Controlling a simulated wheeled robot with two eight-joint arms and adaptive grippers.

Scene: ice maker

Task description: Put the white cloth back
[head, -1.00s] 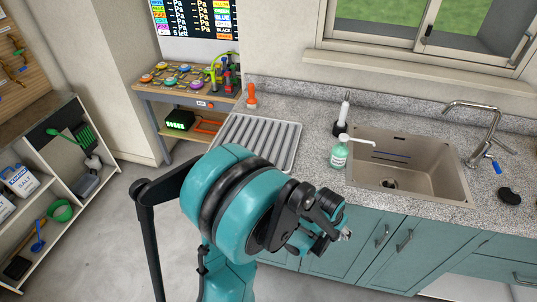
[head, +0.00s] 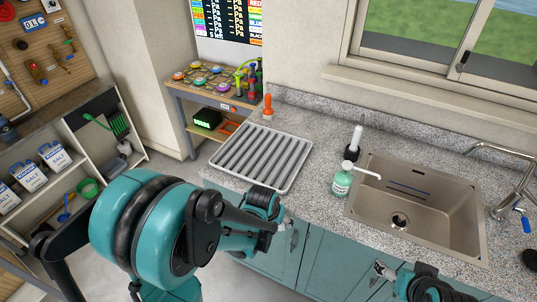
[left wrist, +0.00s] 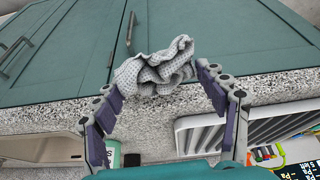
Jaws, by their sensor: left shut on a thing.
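The white cloth (left wrist: 155,72) is a crumpled, dotted bundle between the fingertips of my left gripper (left wrist: 160,78) in the left wrist view. The gripper is shut on it and holds it near the counter's front edge, with the teal cabinet doors behind. In the head view my left arm reaches in from the left to the front of the ribbed grey tray (head: 262,158); its fingers are hard to make out and I cannot pick out the cloth there.
The sink (head: 425,210) is right of the tray. A green soap bottle (head: 342,182) and a dark-based white-topped item (head: 356,142) stand between them. An orange item (head: 268,106) stands behind the tray. A shelf unit (head: 75,150) is at the left.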

